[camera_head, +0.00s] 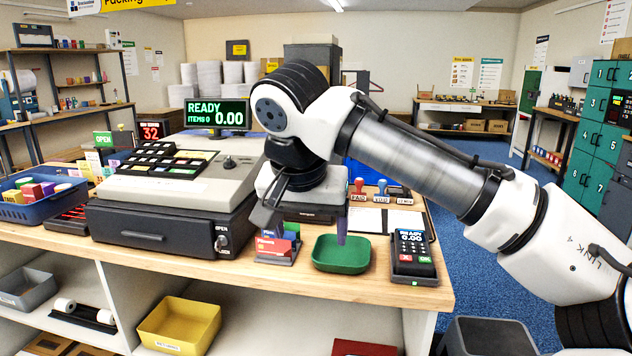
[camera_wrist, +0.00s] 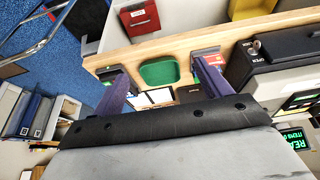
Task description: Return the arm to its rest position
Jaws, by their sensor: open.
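My arm reaches in from the right in the head view and bends down over the wooden counter (camera_head: 320,280). My gripper (camera_head: 303,222) hangs above the counter, just behind the green tray (camera_head: 341,254). Its two fingers are spread apart, with nothing between them. In the wrist view my gripper (camera_wrist: 163,82) also shows its purple fingers apart, and the green tray (camera_wrist: 158,72) appears between them. The tray looks empty. I cannot tell the exact height of the fingertips above the counter.
A cash register (camera_head: 165,215) stands left of my gripper, and a card holder (camera_head: 275,247) sits close by. A card terminal (camera_head: 411,252) is right of the tray. Stamps (camera_head: 381,188) stand behind. Blue floor (camera_head: 490,270) is open to the right.

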